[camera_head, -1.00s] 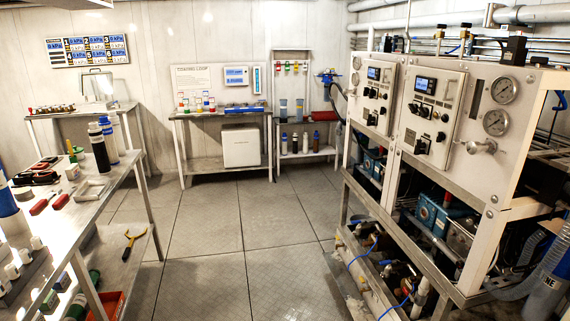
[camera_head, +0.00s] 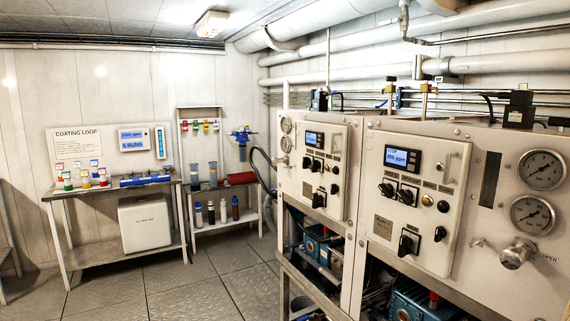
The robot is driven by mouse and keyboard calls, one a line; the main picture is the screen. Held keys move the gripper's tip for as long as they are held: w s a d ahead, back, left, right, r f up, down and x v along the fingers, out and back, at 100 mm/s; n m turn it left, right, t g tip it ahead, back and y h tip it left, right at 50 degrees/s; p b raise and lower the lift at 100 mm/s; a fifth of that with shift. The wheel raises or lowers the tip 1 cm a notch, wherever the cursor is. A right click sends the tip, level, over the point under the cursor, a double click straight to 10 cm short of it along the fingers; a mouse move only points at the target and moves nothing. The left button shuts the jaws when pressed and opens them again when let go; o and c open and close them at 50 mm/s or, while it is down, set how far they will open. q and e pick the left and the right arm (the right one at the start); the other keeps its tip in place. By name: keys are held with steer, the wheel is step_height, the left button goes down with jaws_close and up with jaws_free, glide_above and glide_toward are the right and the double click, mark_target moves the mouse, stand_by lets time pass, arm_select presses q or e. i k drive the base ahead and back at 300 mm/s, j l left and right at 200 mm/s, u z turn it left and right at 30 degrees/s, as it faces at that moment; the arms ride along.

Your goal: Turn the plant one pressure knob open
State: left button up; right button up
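The nearer white plant panel (camera_head: 468,247) fills the right side. A silver pressure knob (camera_head: 516,253) sits at its lower right, below two round gauges (camera_head: 532,216), with an "OPEN" label to its right. The farther panel (camera_head: 312,190) has its own pair of small gauges (camera_head: 286,144) and a small knob (camera_head: 281,161) on its left. I cannot read which panel is plant one. How far either knob is turned cannot be told. Neither of my grippers is in view.
Pipes (camera_head: 350,60) run along the wall above the panels. A coating loop table (camera_head: 110,193) and a shelf (camera_head: 220,187) with bottles stand at the back left. The tiled floor (camera_head: 180,285) in front of them is clear.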

mark_target(274, 160)
steer(key=i+j, duration=0.25)
steer(key=j, duration=0.15)
steer(key=i+j+z, duration=0.1)
steer(key=i+j, duration=0.4)
steer(key=j, duration=0.3)
